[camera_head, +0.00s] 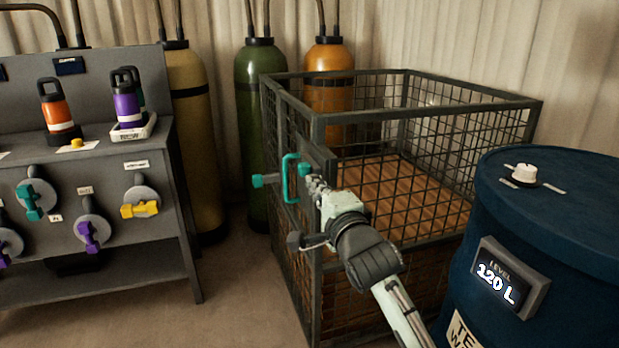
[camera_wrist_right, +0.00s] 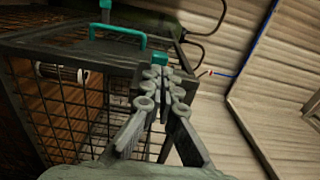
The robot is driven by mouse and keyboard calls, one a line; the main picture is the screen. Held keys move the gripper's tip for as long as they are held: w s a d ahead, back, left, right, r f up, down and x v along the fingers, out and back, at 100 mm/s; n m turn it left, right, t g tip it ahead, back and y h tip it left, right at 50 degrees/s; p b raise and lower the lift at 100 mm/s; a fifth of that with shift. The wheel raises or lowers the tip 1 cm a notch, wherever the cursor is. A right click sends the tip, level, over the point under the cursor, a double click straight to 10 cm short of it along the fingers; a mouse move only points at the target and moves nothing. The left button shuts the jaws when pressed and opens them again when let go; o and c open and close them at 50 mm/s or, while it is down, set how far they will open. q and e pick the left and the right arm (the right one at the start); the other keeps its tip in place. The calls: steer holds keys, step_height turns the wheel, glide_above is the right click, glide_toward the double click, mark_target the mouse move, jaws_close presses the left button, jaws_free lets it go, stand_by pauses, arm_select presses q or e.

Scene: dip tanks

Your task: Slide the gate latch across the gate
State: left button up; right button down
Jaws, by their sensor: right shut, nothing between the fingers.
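The gate is the dark mesh side of a wire cage (camera_head: 291,115). Its teal U-shaped handle (camera_head: 288,180) shows near the front corner post, with a teal knob (camera_head: 258,181) sticking out to the left. A small teal piece (camera_head: 304,169) sits by the corner; I cannot tell for sure which teal part is the latch. My right gripper (camera_head: 312,184) is at that corner, just right of the handle. In the right wrist view its fingers (camera_wrist_right: 164,76) are shut and empty, close to a teal piece (camera_wrist_right: 160,58); contact is unclear. My left gripper is out of view.
A blue drum (camera_head: 560,230) with a level display stands at the right, close to my right arm. A grey bench (camera_head: 90,170) with bottles and coloured valves stands at the left. Gas cylinders (camera_head: 260,110) stand behind the cage. Floor between bench and cage is clear.

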mark_target(305, 172)
steer(key=shift+x, duration=1.2)
steer(key=shift+w+a, duration=0.2)
steer(key=shift+w, duration=0.25)
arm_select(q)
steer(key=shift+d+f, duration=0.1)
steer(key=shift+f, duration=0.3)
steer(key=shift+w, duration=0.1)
arm_select(e)
steer(key=x, duration=0.4)
steer(key=shift+w, duration=0.25)
arm_select(q)
steer(key=shift+p, duration=0.3)
